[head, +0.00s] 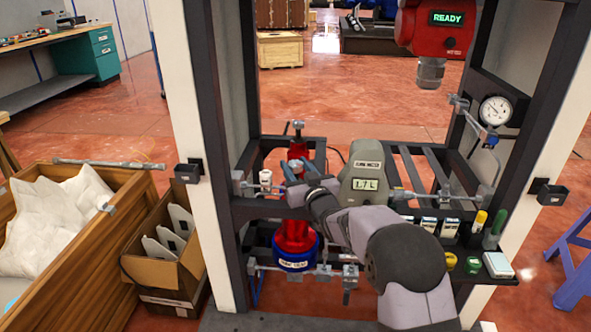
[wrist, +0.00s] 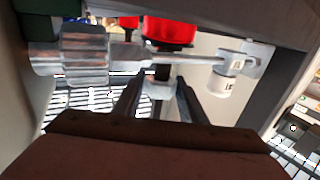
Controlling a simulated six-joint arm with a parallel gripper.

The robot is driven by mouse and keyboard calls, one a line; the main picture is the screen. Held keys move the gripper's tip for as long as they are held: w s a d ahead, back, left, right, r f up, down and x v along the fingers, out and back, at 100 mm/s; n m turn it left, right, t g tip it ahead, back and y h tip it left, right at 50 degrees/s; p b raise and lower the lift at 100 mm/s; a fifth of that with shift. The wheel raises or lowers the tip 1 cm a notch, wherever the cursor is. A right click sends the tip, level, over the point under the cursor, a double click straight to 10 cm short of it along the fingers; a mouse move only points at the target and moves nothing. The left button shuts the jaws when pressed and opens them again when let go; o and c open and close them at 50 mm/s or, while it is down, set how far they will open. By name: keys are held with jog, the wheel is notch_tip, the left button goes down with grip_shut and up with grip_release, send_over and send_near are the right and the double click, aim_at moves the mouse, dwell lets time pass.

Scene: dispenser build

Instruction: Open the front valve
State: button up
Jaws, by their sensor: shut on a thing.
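My gripper (head: 291,173) reaches in at the red column (head: 295,235), at the height of the frame's upper crossbar. In the wrist view my gripper (wrist: 160,92) has its two dark fingers close together on a small pale-grey part (wrist: 164,89), which looks like the front valve's handle. This part sits at a horizontal metal pipe (wrist: 195,60), below a red body (wrist: 170,31). Its exact turn is hard to tell. A white labelled cylinder (wrist: 222,83) hangs beside it on the right; the head view shows it (head: 265,177) left of my gripper.
A shelf of small bottles (head: 450,227) and a pressure gauge (head: 495,111) are on the right. A red READY unit (head: 435,30) hangs above. Dark frame posts (head: 210,130) bound the space.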

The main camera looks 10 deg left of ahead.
aim_at(299, 171)
jog(key=shift+n+g+y, duration=0.3)
jog(key=shift+n+y, duration=0.1)
jog(key=shift+y, duration=0.2)
jog(key=o, duration=1.1)
jog(key=shift+c, duration=0.2)
jog(key=shift+s, duration=0.1)
jog(key=shift+p+v, duration=0.6)
jog(key=shift+v, duration=3)
